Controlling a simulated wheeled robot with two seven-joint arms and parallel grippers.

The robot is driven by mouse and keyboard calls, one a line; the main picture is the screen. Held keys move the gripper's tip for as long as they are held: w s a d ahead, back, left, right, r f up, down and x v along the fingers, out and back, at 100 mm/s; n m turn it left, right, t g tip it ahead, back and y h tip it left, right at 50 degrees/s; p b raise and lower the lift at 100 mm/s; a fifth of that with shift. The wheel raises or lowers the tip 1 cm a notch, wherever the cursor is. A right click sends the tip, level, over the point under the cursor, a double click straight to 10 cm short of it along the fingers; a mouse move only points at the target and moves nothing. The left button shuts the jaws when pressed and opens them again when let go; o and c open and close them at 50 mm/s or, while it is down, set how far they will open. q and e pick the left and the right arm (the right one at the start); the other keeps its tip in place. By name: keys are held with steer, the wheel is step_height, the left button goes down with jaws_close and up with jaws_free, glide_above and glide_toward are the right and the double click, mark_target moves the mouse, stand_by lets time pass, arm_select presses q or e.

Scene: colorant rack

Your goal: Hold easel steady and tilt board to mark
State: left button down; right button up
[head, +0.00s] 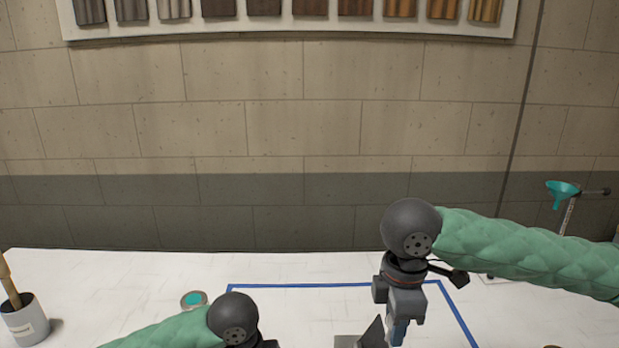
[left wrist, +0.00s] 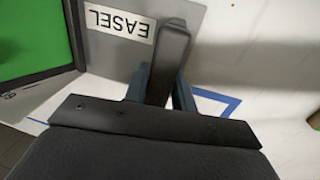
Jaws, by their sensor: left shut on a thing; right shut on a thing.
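In the left wrist view, a light grey plate (left wrist: 195,20) bears the label EASEL, seen upside down. A dark upright bar (left wrist: 168,60) of the easel stands between the fingers of my left gripper (left wrist: 162,92), which is shut on it. The green board (left wrist: 28,40) in its dark frame lies to the left of the plate. In the head view my right gripper (head: 398,332) points down with its blue fingers at the bottom edge. It is shut beside a dark grey piece (head: 373,335); the grip on the board is mostly cut off below.
A blue taped outline (head: 300,285) marks the white table (head: 130,270). A grey pot (head: 25,320) with a wooden handle stands at far left, near a small tin of teal colour (head: 194,299). Sample strips hang on the wall.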

steer(key=shift+d, duration=0.15)
steer(key=shift+d+f, duration=0.4)
steer(key=shift+d, duration=0.55)
steer(key=shift+d+f, duration=0.4)
steer(key=shift+d, duration=0.35)
steer(key=shift+d+f, duration=0.1)
steer(key=shift+d+f, duration=0.45)
steer(key=shift+d, duration=0.4)
